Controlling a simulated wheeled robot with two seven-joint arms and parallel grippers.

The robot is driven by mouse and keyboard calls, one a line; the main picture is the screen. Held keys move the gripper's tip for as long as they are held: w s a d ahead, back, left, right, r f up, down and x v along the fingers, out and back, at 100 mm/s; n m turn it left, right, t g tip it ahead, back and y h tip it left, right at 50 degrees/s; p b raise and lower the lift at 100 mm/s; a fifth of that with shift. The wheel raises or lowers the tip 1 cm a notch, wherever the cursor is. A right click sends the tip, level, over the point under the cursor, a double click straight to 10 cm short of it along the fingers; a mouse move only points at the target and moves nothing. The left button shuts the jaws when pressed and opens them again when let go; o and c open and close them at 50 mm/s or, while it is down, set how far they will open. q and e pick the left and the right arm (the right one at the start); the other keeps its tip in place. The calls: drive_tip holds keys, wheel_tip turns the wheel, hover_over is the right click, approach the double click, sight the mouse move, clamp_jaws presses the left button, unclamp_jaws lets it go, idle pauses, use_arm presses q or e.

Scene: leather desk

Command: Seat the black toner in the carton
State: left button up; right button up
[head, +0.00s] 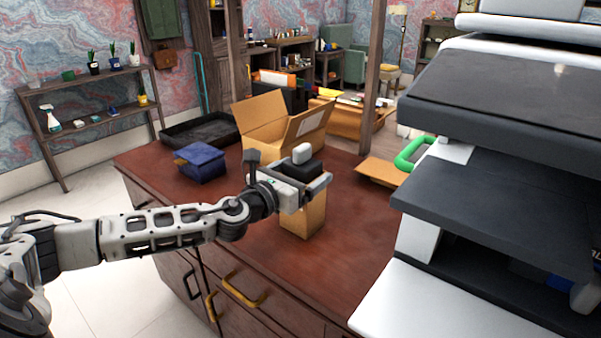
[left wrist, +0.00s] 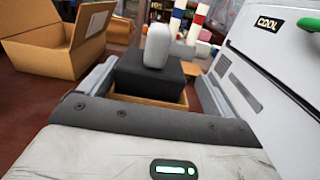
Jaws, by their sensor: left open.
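The black toner (head: 308,167), a dark block with a pale rounded knob on top, sits at the mouth of a small upright carton (head: 304,218) on the desk. In the left wrist view the toner (left wrist: 150,76) stands above the carton's rim (left wrist: 150,100); how deep it reaches inside is hidden. My left gripper (head: 312,180) is open around the toner, with one finger on each side. In the left wrist view the fingers (left wrist: 155,78) flank it, and contact cannot be told. My right gripper is out of view.
A large open cardboard box (head: 275,125), a blue box (head: 200,162) and a black tray (head: 205,132) stand on the far part of the desk (head: 255,240). A large grey-and-white machine (head: 500,180) fills the right. The desk front is clear.

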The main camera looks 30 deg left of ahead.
use_arm(q)
drive_tip(key=shift+s, duration=0.1)
drive_tip(key=s+a, duration=0.1)
drive_tip(key=s, duration=1.4)
drive_tip(key=shift+s+b, duration=0.3)
drive_tip(key=shift+s, duration=0.05)
drive_tip(key=shift+a, duration=0.1)
